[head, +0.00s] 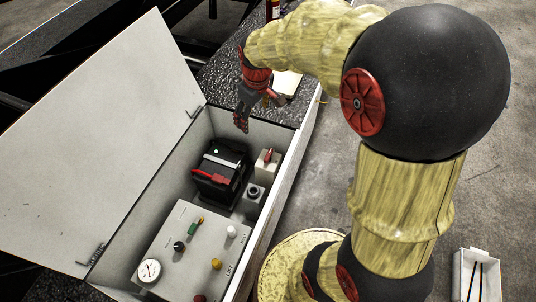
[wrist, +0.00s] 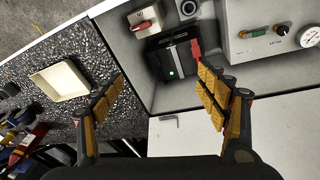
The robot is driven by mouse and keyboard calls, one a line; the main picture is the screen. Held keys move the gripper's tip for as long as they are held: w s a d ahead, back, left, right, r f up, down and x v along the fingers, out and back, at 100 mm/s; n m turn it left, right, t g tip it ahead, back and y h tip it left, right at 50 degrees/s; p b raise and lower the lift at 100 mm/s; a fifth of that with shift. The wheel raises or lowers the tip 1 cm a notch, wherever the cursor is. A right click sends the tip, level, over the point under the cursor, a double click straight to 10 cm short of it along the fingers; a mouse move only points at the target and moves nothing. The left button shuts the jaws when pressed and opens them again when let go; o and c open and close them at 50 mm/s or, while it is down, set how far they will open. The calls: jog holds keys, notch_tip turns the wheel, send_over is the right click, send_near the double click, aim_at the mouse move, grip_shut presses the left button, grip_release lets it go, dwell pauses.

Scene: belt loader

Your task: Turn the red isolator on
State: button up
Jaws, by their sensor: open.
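The red isolator (head: 268,157) is a red handle on a small pale box inside the open white cabinet, beside the black battery. In the wrist view the isolator (wrist: 143,26) is at the top, left of centre, its handle lying nearly crosswise. My gripper (head: 258,108) is over the dark speckled surface by the cabinet's far end, apart from the isolator. In the wrist view my gripper (wrist: 162,80) is open with nothing between its fingers.
The black battery (head: 222,172) has a red part on top. A grey panel (head: 190,232) carries a gauge (head: 149,270) and several knobs. The raised white lid (head: 85,130) stands left. A cream tray (wrist: 60,82) lies on the speckled surface. Cabinet walls surround the isolator.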

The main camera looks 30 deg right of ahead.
jog(key=w+d+f+n+g+b, duration=0.1)
jog(key=w+d+f, duration=0.2)
jog(key=f, duration=0.4)
jog(key=w+d+f+n+g, duration=0.1)
jog(key=w+d+f, duration=0.15)
jog(key=f, duration=0.55)
jog(key=n, duration=0.1)
send_over(269, 154)
jog(key=shift+g, duration=0.3)
notch_tip(269, 154, down, 14)
jog(key=shift+w+a+b, duration=0.1)
jog(key=shift+b, duration=0.35)
notch_tip(269, 154, down, 8)
jog(key=shift+f+b, duration=0.1)
jog(key=shift+b, duration=0.9)
jog(key=shift+c, duration=0.2)
jog(key=c, duration=1.1)
